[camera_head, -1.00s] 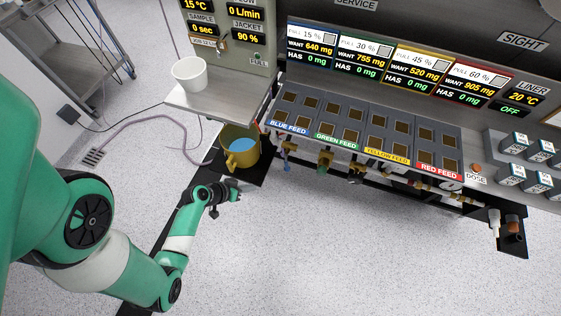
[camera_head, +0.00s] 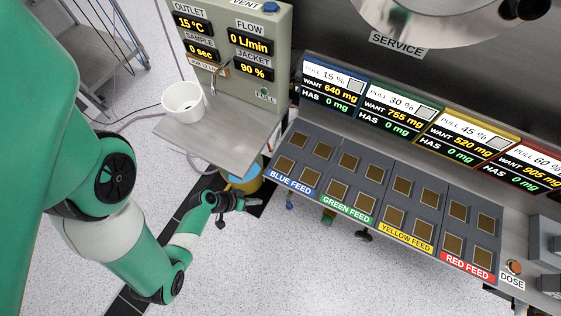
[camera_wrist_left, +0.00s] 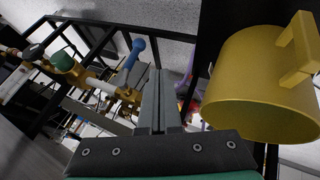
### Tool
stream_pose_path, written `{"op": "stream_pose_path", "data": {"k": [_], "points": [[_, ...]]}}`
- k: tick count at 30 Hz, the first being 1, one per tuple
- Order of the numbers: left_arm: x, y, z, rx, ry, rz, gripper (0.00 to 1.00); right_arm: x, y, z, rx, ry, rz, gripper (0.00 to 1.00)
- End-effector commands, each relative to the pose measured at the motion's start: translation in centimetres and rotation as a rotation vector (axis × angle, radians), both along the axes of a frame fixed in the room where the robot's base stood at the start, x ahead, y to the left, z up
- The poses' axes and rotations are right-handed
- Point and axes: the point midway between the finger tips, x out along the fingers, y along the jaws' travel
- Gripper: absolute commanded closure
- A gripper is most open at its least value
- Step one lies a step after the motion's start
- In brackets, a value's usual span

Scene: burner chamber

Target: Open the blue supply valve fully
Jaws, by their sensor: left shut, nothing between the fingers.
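The blue supply valve shows as a small blue handle (camera_head: 289,201) below the BLUE FEED label, under the bench's front edge. In the left wrist view its blue lever (camera_wrist_left: 133,52) stands out from brass pipework, ahead and left of the fingertips. My left gripper (camera_head: 258,203) is shut and empty, to the left of the blue handle in the head view. In the left wrist view its closed fingers (camera_wrist_left: 158,90) point toward the pipework, apart from the lever as far as I can see. My right gripper is not in view.
A yellow bucket (camera_wrist_left: 250,90) stands close on the right of the fingers in the left wrist view. A green valve handle (camera_wrist_left: 63,60) lies farther along the pipe. A white cup (camera_head: 184,103) sits on the shelf (camera_head: 225,140) above. Black frame bars surround the pipework.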

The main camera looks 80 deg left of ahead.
Motion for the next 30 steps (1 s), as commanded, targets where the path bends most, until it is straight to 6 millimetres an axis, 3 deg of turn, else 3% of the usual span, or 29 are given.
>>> {"op": "stream_pose_path", "data": {"k": [14,15,21,30], "points": [[5.9,1.1,-7.9,0.003,-0.004,-0.008,1.0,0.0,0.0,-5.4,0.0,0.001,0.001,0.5],[6.3,0.8,-7.0,0.002,0.0,-0.011,1.0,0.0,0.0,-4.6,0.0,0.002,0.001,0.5],[8.2,-0.3,-6.6,0.004,0.0,-0.008,1.0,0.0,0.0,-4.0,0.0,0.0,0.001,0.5],[9.1,-0.7,-6.6,0.002,-0.002,0.0,1.0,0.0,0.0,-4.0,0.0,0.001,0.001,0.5]]}}
